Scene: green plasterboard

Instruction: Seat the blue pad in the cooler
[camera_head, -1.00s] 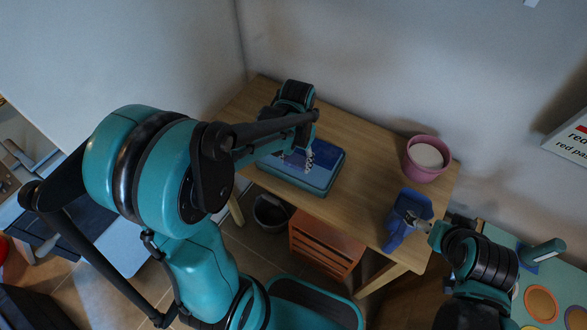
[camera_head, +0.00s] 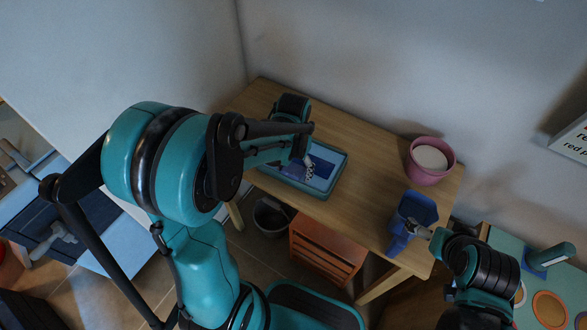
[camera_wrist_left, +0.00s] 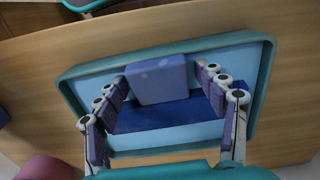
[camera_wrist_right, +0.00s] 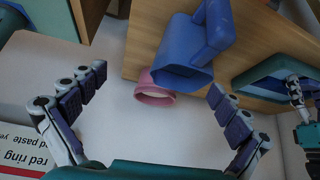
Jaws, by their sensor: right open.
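The blue pad (camera_wrist_left: 158,80), a violet-blue block, is between the fingers of my left gripper (camera_wrist_left: 162,76) in the left wrist view. The fingers are part-way spread; a narrow gap shows at one side, and contact is unclear. The pad is over a shallow teal-rimmed box, apparently the cooler (camera_wrist_left: 262,85), with a light blue inside and a dark blue rectangle (camera_wrist_left: 165,117). In the head view, the cooler (camera_head: 340,168) is on the table, and my left gripper (camera_head: 297,167) reaches into it, partly covering it. My right gripper (camera_wrist_right: 157,83) is open and empty beside a blue jug-like container (camera_head: 412,219).
A pink pot (camera_head: 428,163) with white contents stands at the table's right end, behind the blue container. The wooden table (camera_head: 365,150) is bare between pot and cooler. An orange crate (camera_head: 325,250) and a dark bin (camera_head: 270,218) are below.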

